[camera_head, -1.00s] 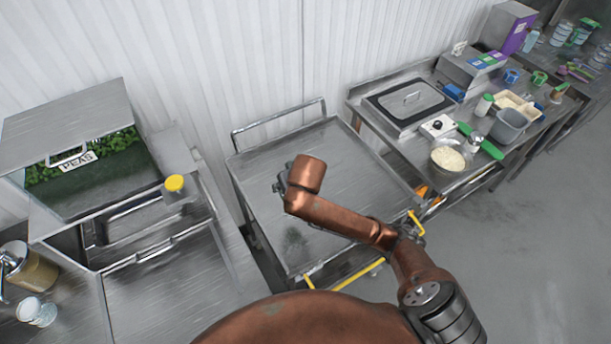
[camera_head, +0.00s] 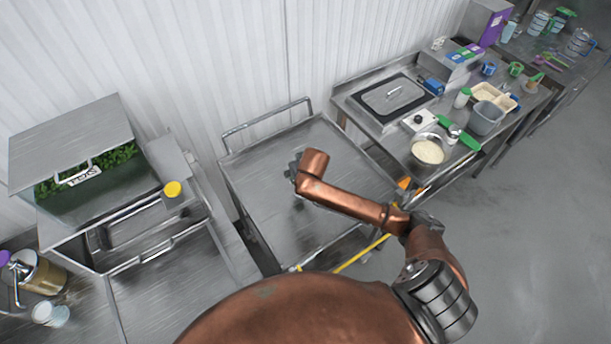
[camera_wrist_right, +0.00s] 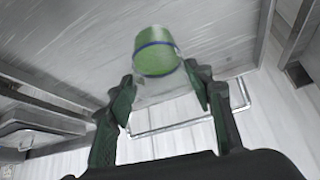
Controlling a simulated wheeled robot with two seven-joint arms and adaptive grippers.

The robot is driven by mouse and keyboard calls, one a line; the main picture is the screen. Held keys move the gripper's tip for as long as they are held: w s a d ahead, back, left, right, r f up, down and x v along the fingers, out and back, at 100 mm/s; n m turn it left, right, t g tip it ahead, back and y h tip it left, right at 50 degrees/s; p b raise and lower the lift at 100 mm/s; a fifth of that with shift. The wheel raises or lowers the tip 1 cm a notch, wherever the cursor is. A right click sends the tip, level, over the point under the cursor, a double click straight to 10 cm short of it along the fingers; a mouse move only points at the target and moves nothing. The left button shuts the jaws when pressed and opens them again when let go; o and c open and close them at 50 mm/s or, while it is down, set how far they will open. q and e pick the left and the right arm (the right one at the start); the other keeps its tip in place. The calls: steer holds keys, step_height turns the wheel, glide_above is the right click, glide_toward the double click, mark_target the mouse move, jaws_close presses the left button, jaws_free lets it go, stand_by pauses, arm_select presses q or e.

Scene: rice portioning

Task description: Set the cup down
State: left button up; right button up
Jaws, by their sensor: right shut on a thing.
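A clear cup with a green part and a blue band (camera_wrist_right: 157,58) shows in the right wrist view. My right gripper (camera_wrist_right: 162,82) is shut on it, with one finger on each side. In the head view my right gripper (camera_head: 294,170) is over the steel cart (camera_head: 265,205), mostly hidden behind its copper wrist. The cup is hidden there. I cannot tell whether the cup touches the cart top. My left gripper is not in view.
The cart top is otherwise clear, with a handle rail (camera_head: 266,124) by the wall. A peas bin (camera_head: 80,180) stands left. The counter at right holds a rice bowl (camera_head: 428,150), a grey tub (camera_head: 486,118) and other items.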

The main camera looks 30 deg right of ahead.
steer(key=d+f, duration=0.1)
steer(key=f, duration=0.1)
steer(key=w+d+f, duration=0.1)
steer(key=f, duration=0.2)
steer(key=d+f, duration=0.2)
steer(key=f, duration=0.1)
steer(key=shift+w+p, duration=0.4)
steer(key=shift+f, duration=0.35)
steer(key=o, duration=1.4)
steer(key=shift+f, duration=0.15)
steer(key=shift+c, duration=0.2)
steer(key=shift+r, duration=0.25)
steer(key=v, duration=1.1)
steer(key=shift+s+r, duration=0.25)
steer(key=shift+r, duration=0.1)
